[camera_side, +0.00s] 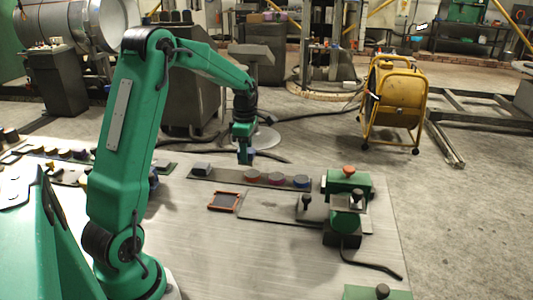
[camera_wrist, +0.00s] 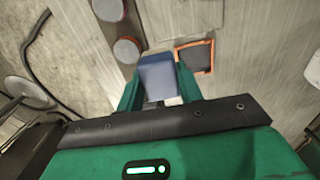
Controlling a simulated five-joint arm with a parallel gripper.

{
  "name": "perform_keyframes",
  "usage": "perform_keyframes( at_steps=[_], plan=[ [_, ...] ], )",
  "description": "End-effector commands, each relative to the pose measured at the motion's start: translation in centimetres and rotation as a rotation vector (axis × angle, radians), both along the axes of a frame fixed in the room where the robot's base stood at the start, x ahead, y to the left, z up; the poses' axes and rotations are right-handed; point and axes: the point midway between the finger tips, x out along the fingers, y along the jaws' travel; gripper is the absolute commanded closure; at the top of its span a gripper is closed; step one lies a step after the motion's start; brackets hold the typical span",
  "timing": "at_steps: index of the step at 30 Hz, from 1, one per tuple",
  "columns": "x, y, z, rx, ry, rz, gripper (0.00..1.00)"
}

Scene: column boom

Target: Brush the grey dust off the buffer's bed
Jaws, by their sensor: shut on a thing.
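My gripper (camera_side: 245,155) is shut on a blue block (camera_wrist: 159,77), likely the brush, between its two green fingers in the wrist view. No bristles can be made out. It is in the air above the back left of the worktable, left of the green buffer (camera_side: 347,183) in the side view. The buffer's bed seems to be the flat grey plate (camera_side: 268,207) reaching left from it. Grey dust cannot be told apart from the plate at this size.
A dark tray with an orange rim (camera_side: 223,201) lies left of the plate; its rim shows in the wrist view (camera_wrist: 211,57). Behind is a dark strip (camera_side: 228,175) with a grey block (camera_side: 202,169) and round pads (camera_side: 301,181). A black cable (camera_side: 370,265) lies in front. The table's front middle is clear.

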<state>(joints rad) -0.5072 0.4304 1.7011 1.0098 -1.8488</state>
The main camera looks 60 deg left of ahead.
Motion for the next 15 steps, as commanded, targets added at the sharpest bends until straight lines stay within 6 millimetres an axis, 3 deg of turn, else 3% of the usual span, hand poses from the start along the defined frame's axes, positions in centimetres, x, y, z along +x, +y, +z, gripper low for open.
perform_keyframes(
  at_steps=[15],
  plan=[
    [-2.1,-6.2,-2.4,-0.001,0.001,-0.001,0.82]
  ],
)
